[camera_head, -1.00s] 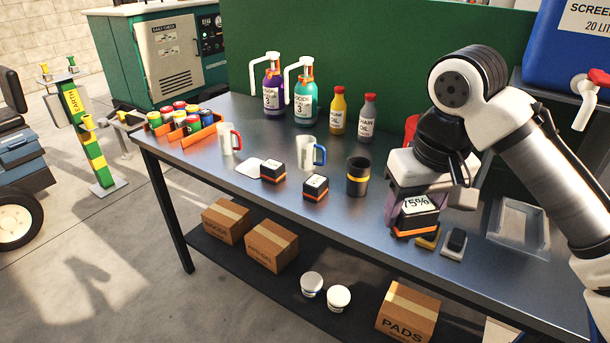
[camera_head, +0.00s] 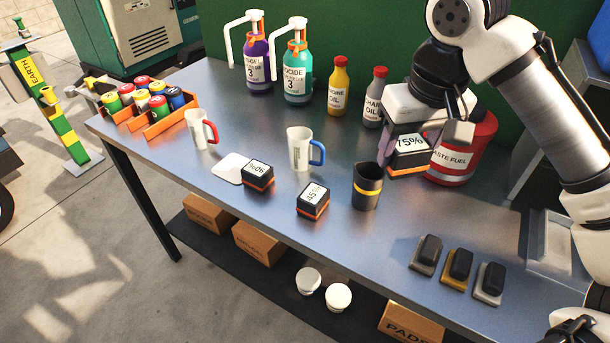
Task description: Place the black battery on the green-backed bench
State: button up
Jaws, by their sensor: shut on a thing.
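My gripper (camera_head: 424,134) is shut on a black battery (camera_head: 408,158) with a white 75% label and an orange band near its base. It holds the battery upright over the right-middle part of the green-backed bench (camera_head: 330,250), in front of the red waste fuel can. I cannot tell whether its underside touches the bench top. Two similar black batteries stand on the bench: one reading 90% (camera_head: 258,177) beside a white pad, one reading 45% (camera_head: 313,201) to its right.
A dark cup with a yellow band (camera_head: 367,186) stands left of the held battery. The red waste fuel can (camera_head: 470,152) is close behind it. Mugs, bottles and an orange can rack (camera_head: 165,122) are further left. Three small dark-topped blocks (camera_head: 458,268) sit front right. Bench between is clear.

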jog(key=shift+w, duration=0.1)
notch_tip(320, 180, down, 20)
jog(key=shift+r+p, duration=0.1)
jog(key=shift+p, duration=0.5)
jog(key=o, duration=1.3)
jog(key=shift+f, duration=0.2)
jog(key=shift+c, duration=0.2)
notch_tip(320, 180, up, 12)
jog(key=s+b, duration=0.1)
jog(key=s, duration=0.1)
jog(key=shift+d+r, duration=0.15)
